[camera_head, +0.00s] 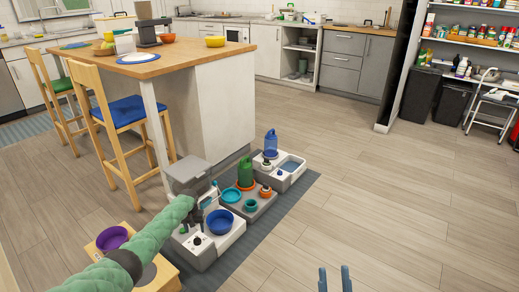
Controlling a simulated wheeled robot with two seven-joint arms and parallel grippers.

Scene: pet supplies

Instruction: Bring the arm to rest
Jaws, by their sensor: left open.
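My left arm, in a green quilted sleeve (160,232), reaches in from the lower left. My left gripper (209,197) is open over the near pet feeder station, by a blue bowl (221,222). Its fingers are small in view, and I see nothing held between them. My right gripper (334,281) shows only as two bluish fingertips at the bottom edge, apart with bare floor between them. The rest of the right arm is out of view.
Several feeder stations stand on a grey mat (252,262), with a green bottle (245,172) and a blue bottle (270,142). A purple bowl (112,239) sits in a wooden stand at left. An island (222,105) stands behind. The floor (400,190) at right is clear.

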